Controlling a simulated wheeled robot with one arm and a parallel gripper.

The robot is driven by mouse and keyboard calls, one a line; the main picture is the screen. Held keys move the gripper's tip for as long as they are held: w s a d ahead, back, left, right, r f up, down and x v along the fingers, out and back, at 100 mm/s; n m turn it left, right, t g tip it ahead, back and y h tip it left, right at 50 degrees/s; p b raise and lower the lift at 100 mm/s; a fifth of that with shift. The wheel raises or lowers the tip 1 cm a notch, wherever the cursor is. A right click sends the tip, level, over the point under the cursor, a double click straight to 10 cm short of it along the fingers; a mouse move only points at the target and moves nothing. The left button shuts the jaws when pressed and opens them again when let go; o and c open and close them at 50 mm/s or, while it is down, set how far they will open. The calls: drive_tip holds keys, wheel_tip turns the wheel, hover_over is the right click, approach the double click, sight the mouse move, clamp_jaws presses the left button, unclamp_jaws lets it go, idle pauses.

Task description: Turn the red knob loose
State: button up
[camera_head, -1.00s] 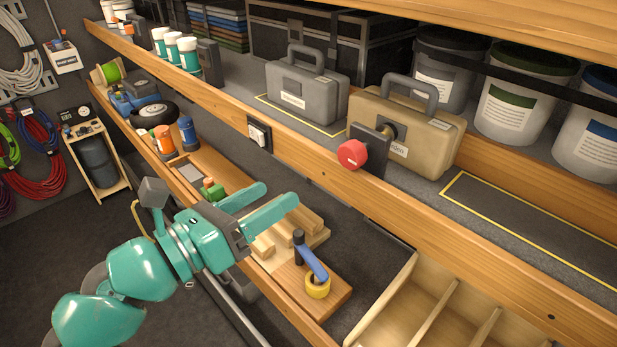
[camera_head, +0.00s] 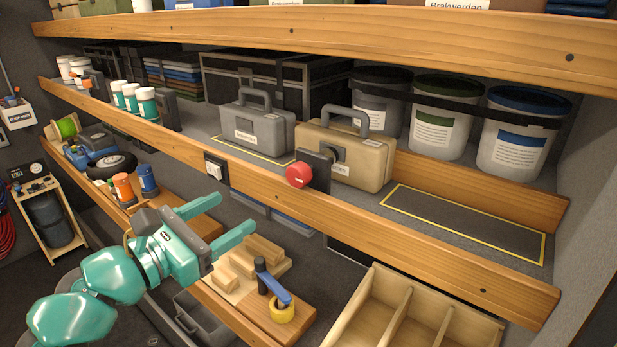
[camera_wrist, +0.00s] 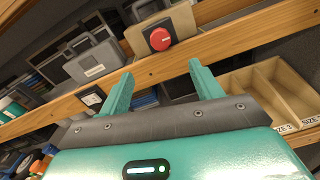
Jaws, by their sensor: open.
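The red knob (camera_head: 299,174) is a round cap on a dark bracket (camera_head: 318,170) at the front edge of the middle shelf, in front of the tan case (camera_head: 350,152). In the wrist view the red knob (camera_wrist: 159,39) is above and ahead of the fingers. My gripper (camera_head: 236,216) is open and empty, left of and below the knob, apart from it. Its two teal fingers also show spread apart in the wrist view (camera_wrist: 160,88).
A grey case (camera_head: 255,130) stands on the shelf left of the tan case. The wooden shelf edge (camera_head: 400,218) runs across above the gripper. Below are wood blocks (camera_head: 262,250), a blue-handled clamp (camera_head: 273,283) and a wooden divided box (camera_head: 345,325). A yellow-outlined shelf area (camera_head: 460,222) is bare.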

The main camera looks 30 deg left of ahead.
sight(294, 176)
drive_tip(key=w+p, duration=0.1)
drive_tip(key=w, duration=0.4)
drive_tip(key=w+d+p, duration=0.1)
drive_tip(key=w+p, duration=0.1)
drive_tip(key=w, duration=0.3)
drive_tip(key=w+d+p, duration=0.1)
drive_tip(key=w, duration=0.5)
drive_tip(key=shift+r+p, duration=0.15)
drive_tip(key=shift+p, duration=0.15)
drive_tip(key=shift+w, duration=0.6)
drive_tip(key=shift+c, duration=0.2)
drive_tip(key=c, duration=0.9)
